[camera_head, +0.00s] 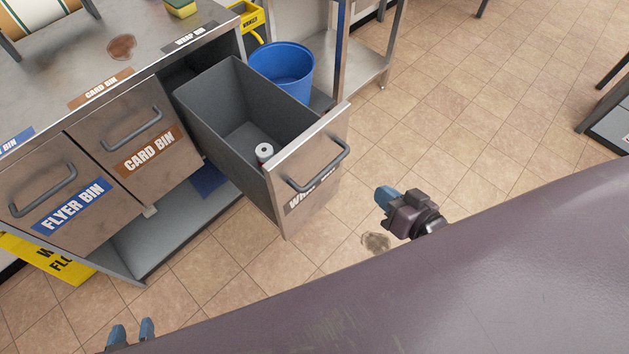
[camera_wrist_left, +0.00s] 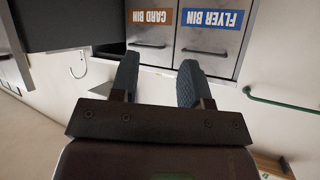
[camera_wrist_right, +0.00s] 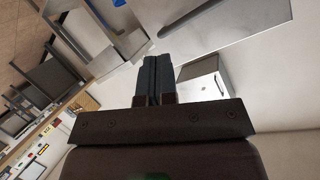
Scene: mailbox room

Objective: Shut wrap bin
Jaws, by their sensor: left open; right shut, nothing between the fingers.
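The wrap bin (camera_head: 224,120) is a grey drawer pulled far out of the metal counter. Its metal front (camera_head: 309,168) carries a dark bar handle (camera_head: 317,166) and a partly readable label. A white roll (camera_head: 264,152) stands inside it. My right gripper (camera_head: 384,197) is shut and empty, to the right of the drawer front and apart from it. In the right wrist view its fingers (camera_wrist_right: 152,80) are together. My left gripper (camera_head: 132,332) is at the bottom left, low in the picture and away from the drawer. In the left wrist view its fingers (camera_wrist_left: 158,82) are apart with nothing between.
The card bin (camera_head: 134,132) and flyer bin (camera_head: 60,195) are shut, left of the wrap bin. A blue bucket (camera_head: 283,70) stands behind the open drawer. A yellow floor sign (camera_head: 45,262) is at lower left. Tiled floor (camera_head: 470,120) right of the drawer is clear.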

